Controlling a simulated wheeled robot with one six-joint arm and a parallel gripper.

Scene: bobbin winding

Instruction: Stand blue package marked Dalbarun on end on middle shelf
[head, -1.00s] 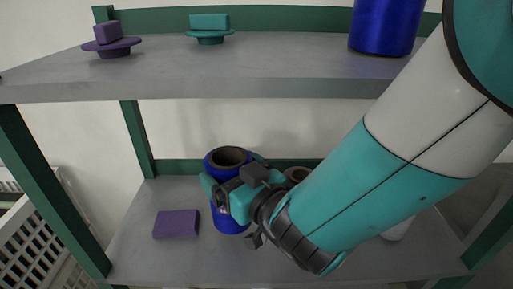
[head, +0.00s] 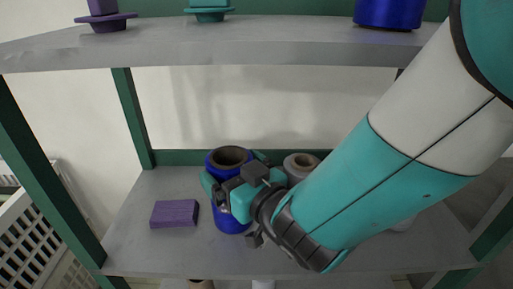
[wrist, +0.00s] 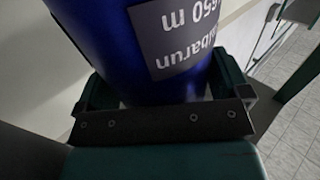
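The blue package (head: 232,217) is a spool with a dark hollow core. It stands upright, open end up, over the shelf with the back rail, which is the middle shelf (head: 170,255). Its base appears to meet the board, but I cannot tell for sure. In the wrist view the blue package (wrist: 120,45) fills the space between the fingers, and its grey label reads "albarun" and "650 m" upside down. My gripper (head: 235,188) has a finger on either side of the spool, and the fingers (wrist: 162,95) appear to press on it. My gripper hides part of its right side.
A purple block (head: 175,213) lies left of the spool. The upper shelf (head: 230,47) holds a blue spool (head: 388,12) above. A white basket (head: 40,225) stands left.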

